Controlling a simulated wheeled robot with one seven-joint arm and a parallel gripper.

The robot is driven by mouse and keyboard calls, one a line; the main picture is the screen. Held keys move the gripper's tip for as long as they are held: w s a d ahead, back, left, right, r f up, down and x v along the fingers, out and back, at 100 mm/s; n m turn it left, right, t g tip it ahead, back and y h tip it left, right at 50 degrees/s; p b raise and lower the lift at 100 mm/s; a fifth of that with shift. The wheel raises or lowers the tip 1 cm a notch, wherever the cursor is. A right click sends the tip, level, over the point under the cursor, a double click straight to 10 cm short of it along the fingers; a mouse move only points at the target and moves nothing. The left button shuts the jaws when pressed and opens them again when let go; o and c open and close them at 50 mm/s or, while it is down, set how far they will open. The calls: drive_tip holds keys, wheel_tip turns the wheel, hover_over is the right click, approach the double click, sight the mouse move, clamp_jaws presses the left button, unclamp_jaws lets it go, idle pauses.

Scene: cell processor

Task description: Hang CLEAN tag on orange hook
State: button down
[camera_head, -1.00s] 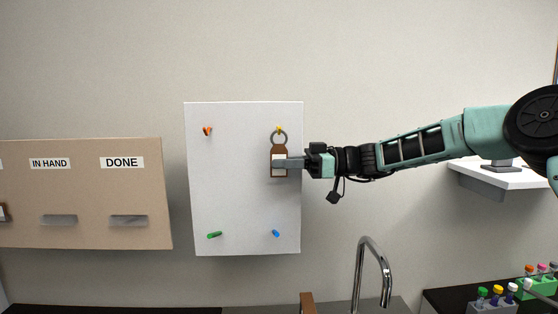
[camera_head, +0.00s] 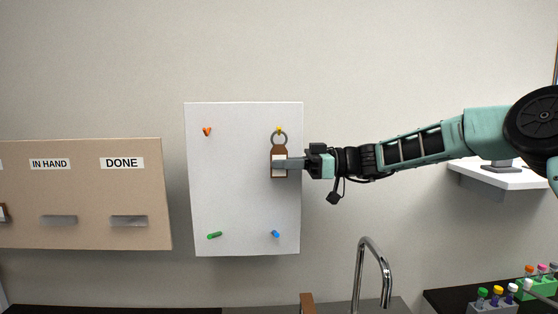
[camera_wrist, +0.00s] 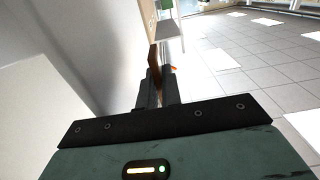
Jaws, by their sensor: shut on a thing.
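The tag (camera_head: 279,172) is brown with a pale label and a grey ring (camera_head: 279,139) at its top. It hangs upright in front of the white board, and its ring is at the yellow hook (camera_head: 280,130). I cannot tell whether the ring is around that hook. The label text is too small to read. My gripper (camera_head: 288,163) is shut on the tag from the right; in the wrist view the fingers (camera_wrist: 158,88) close on a brown edge. The orange hook (camera_head: 207,131) is at the board's upper left and is bare.
The white board (camera_head: 240,185) also carries a green hook (camera_head: 214,235) and a blue hook (camera_head: 276,234), both bare. A tan board (camera_head: 85,200) with "IN HAND" and "DONE" labels is at left. A tap (camera_head: 373,262) stands below right. The middle of the white board is clear.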

sight(286, 157)
idle(0.6)
drive_tip(key=shift+s+r+b, duration=0.25)
drive_tip(key=shift+r+b, duration=0.35)
drive_tip(key=shift+b, duration=0.1)
drive_tip(key=shift+s+r+b, duration=0.15)
drive_tip(key=shift+s+b, duration=0.25)
drive_tip(key=shift+b, duration=0.4)
drive_tip(key=shift+s+r, duration=0.25)
drive_tip(key=shift+r, duration=0.1)
drive_tip(key=shift+b, duration=0.35)
drive_tip(key=shift+s+b, duration=0.65)
drive_tip(key=shift+b, duration=0.3)
drive_tip(key=shift+s+b, duration=0.45)
drive_tip(key=shift+b, duration=0.1)
drive_tip(key=shift+s+r, duration=0.1)
drive_tip(key=shift+r, duration=0.1)
